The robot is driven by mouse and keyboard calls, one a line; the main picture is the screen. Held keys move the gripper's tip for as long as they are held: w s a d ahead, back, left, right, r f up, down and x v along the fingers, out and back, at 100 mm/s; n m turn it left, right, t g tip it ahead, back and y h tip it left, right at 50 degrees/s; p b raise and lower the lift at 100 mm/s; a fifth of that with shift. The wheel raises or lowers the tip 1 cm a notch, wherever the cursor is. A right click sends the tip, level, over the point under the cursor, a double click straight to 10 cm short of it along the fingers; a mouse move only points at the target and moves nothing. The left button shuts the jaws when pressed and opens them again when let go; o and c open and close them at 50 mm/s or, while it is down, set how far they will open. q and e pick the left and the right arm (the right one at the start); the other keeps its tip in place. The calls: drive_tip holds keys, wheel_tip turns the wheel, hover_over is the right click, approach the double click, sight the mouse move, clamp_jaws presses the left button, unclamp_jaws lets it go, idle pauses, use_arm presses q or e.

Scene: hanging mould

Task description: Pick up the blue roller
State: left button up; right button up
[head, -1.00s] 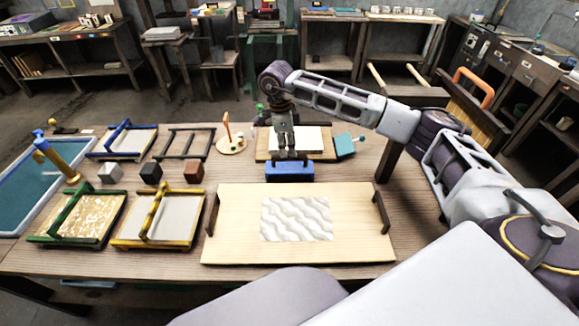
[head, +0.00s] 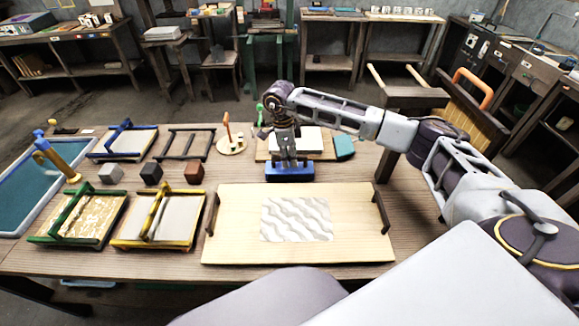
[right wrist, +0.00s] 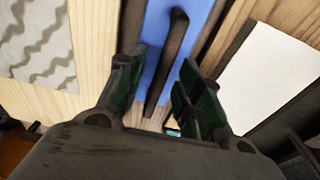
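The blue roller (head: 290,174) rests on the table just behind the wide wooden board, seen as a blue block. In the right wrist view its blue top (right wrist: 160,48) carries a dark bar-like handle (right wrist: 169,65). My right gripper (head: 289,164) is low over it, pointing down. In the right wrist view the right gripper's green-padded fingers (right wrist: 158,85) are apart, one on either side of the handle's line, with a gap between them. Whether they touch the handle I cannot tell. My left gripper is not in view.
The wooden board (head: 235,225) with dark end handles and a white rippled sheet (head: 297,219) lies in front. Behind the roller stands a board with a white sheet (head: 308,138) and a teal block (head: 344,148). Framed moulds and small cubes fill the left side.

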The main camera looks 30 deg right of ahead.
drive_tip(key=shift+f, duration=0.3)
drive_tip(key=shift+c, duration=0.2)
clamp_jaws()
